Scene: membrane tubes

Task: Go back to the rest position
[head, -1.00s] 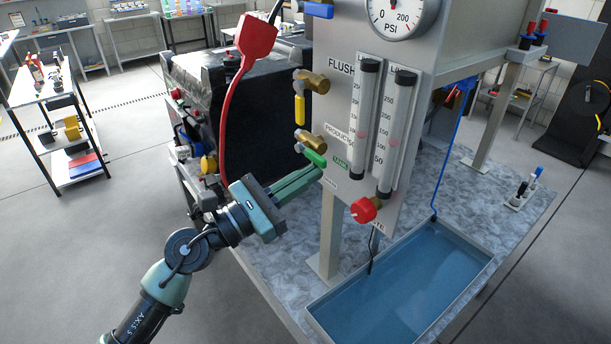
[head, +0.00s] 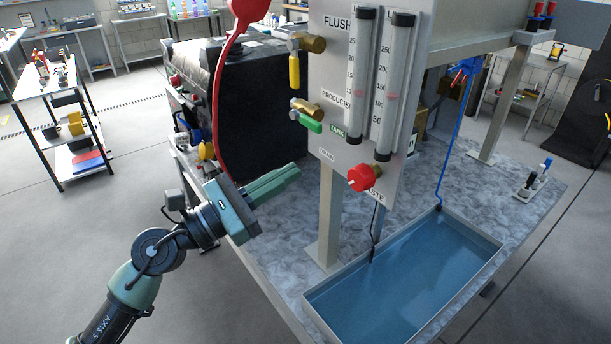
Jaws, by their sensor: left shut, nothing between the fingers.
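My left gripper (head: 285,180) is in the head view, left of centre, with its green fingers shut and nothing between them. It is over the marbled bench top, below and left of the green-handled valve (head: 309,121) on the grey panel (head: 335,108). A gap shows between the fingertips and that valve in the picture. My left arm comes in from the lower left. My right gripper is not in view.
A yellow-handled valve (head: 296,68) and a red knob (head: 362,178) stick out from the panel. A blue water tray (head: 408,275) sits at the front of the bench (head: 282,250). A red hose (head: 218,95) hangs behind my gripper. Open floor lies left.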

